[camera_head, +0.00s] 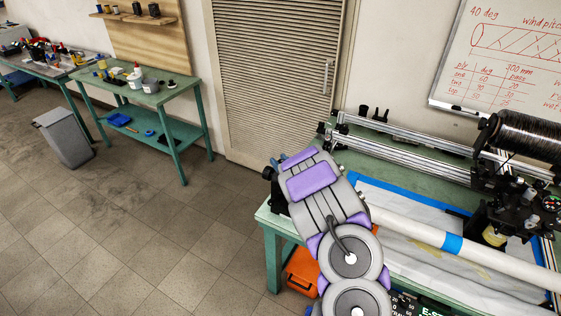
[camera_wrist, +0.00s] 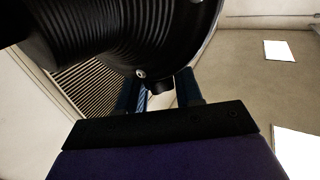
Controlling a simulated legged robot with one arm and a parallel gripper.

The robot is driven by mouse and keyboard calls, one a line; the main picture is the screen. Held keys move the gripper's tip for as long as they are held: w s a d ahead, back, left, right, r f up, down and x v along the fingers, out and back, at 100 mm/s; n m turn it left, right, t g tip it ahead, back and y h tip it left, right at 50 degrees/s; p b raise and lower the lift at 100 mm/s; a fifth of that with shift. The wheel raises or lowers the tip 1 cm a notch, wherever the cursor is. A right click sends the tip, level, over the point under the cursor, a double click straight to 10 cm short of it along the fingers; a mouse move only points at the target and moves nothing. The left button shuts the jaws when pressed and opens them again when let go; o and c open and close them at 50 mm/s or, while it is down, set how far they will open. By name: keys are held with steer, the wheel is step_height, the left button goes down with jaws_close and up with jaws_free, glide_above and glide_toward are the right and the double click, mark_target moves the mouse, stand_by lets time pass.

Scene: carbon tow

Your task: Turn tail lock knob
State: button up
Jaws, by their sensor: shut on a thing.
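In the wrist view, my gripper (camera_wrist: 160,90) has its two dark fingers on either side of a small dark knob (camera_wrist: 160,84), and it is shut on it. The knob sits at the lower edge of a large black round part with fine ridges (camera_wrist: 165,40) and a small screw. I take the knob for the tail lock knob; its shape is mostly hidden in shadow. In the head view, my grey and purple arm reaches to the left end of the winding machine and covers the fingers and the knob.
A white tube (camera_head: 405,226) with a blue band runs right from behind my arm, over a green table (camera_head: 271,214). Metal rails (camera_head: 400,150) run behind it, with a black spool (camera_head: 515,133) at right. An orange bin (camera_head: 301,272) stands below.

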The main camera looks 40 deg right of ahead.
steer(key=shift+r, duration=0.25)
steer(key=o, duration=0.9)
steer(key=shift+d+f, duration=0.15)
steer(key=shift+f, duration=0.05)
steer(key=shift+o, duration=0.2)
steer(key=s+a, duration=0.2)
steer(key=s, duration=1.5)
steer(key=shift+f, duration=0.1)
